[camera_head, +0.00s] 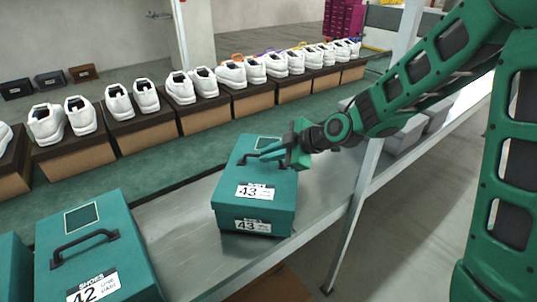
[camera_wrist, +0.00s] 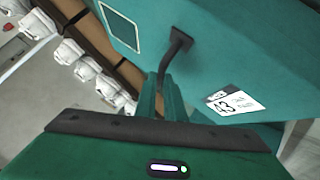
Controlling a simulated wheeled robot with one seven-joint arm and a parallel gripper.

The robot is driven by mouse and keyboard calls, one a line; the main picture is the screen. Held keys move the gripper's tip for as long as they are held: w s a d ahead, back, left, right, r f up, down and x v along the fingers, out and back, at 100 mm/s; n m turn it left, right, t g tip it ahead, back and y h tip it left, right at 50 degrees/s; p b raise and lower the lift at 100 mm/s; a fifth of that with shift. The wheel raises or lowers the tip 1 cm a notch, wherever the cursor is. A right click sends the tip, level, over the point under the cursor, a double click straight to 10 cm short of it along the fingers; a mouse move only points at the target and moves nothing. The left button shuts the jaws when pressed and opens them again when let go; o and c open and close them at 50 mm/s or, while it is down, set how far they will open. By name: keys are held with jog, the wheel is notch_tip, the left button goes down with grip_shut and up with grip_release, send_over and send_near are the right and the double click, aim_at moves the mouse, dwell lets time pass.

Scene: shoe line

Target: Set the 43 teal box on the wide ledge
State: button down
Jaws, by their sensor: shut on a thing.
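The teal box labelled 43 (camera_head: 255,205) is on or just above the grey metal ledge (camera_head: 185,225) in the middle of the head view; I cannot tell whether it touches. It is upright, with a dark handle on its lid and white labels on lid and front. My gripper (camera_head: 284,155) is shut on that handle from the right side. In the wrist view the green fingers (camera_wrist: 160,98) close on the dark handle, and the box 43 (camera_wrist: 235,50) fills the upper right.
A teal box labelled 42 (camera_head: 95,250) stands at the lower left, with part of another teal box beside it. Behind runs a green belt (camera_head: 170,160) with a row of white shoes on brown boxes. Grey boxes (camera_head: 405,135) lie farther right along the ledge, beyond a metal post (camera_head: 355,200).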

jog(key=shift+f, duration=0.4)
jog(key=c, duration=1.8)
grip_release()
jog(key=shift+c, duration=0.2)
jog(key=shift+o, duration=0.4)
jog(key=shift+f, duration=0.1)
jog(key=shift+d, duration=0.1)
